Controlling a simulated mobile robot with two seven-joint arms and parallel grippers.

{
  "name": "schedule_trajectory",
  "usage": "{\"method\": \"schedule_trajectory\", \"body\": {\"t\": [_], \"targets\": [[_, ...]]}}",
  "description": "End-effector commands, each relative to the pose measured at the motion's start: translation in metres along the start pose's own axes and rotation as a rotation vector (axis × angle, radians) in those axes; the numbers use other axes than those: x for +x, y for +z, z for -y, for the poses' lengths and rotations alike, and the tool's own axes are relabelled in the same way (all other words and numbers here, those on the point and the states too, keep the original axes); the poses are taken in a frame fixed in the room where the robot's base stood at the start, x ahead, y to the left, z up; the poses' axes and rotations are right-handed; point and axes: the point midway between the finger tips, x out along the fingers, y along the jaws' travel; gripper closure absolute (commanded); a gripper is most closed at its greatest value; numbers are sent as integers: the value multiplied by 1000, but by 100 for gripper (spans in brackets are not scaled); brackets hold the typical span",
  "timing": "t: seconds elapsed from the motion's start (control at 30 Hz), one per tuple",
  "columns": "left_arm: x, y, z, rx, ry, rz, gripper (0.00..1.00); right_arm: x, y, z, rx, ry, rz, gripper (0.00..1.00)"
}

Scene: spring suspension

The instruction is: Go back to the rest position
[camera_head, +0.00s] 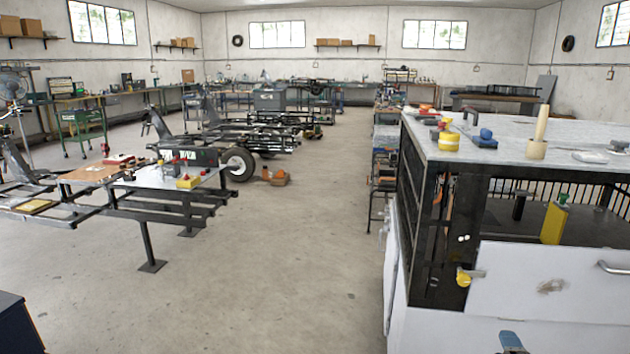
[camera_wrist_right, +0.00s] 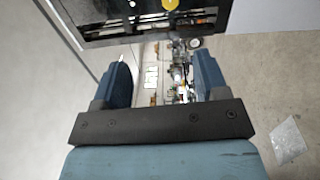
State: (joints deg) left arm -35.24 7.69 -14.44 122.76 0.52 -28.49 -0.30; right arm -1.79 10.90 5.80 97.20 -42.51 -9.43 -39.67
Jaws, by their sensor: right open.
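My right gripper (camera_wrist_right: 160,75) shows in the right wrist view with its two blue fingers wide apart and nothing between them. The workshop shows upside down or tilted through the gap. A small blue piece at the bottom edge of the head view, in front of the white panel (camera_head: 552,283), looks like part of my right gripper; the rest is cut off. My left gripper is in neither view.
A tall bench with a grey top (camera_head: 500,150) stands close on the right, holding a wooden mallet (camera_head: 539,133) and small parts. A low frame table (camera_head: 140,185) stands left. The concrete floor (camera_head: 270,265) between is clear.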

Motion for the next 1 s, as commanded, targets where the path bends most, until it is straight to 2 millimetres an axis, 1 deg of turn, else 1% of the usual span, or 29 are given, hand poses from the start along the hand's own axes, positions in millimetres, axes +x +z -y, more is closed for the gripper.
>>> {"method": "schedule_trajectory", "body": {"t": [0.03, 0.2, 0.37, 0.6, 0.63, 0.7, 0.77, 0.87, 0.97, 1.0], "targets": [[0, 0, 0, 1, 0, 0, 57, 4, 14, -6, -39, 9, -2, 33], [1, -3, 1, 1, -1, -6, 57, 12, 53, -24, -149, 32, -6, 33], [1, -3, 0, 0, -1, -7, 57, 21, 88, -46, -252, 54, -10, 33], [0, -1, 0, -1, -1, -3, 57, 32, 136, -84, -406, 86, -15, 33], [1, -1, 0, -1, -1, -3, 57, 28, 133, -79, -393, 76, -26, 33], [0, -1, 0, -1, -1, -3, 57, 9, 112, -56, -287, 29, -59, 33], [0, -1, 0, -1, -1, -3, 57, -5, 99, -43, -206, -8, -81, 33], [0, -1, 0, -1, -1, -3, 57, -32, 76, -18, -66, -81, -115, 33], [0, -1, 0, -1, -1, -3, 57, -67, 49, 9, 94, -176, -145, 33], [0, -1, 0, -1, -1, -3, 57, -83, 38, 20, 165, -222, -154, 33]]}}
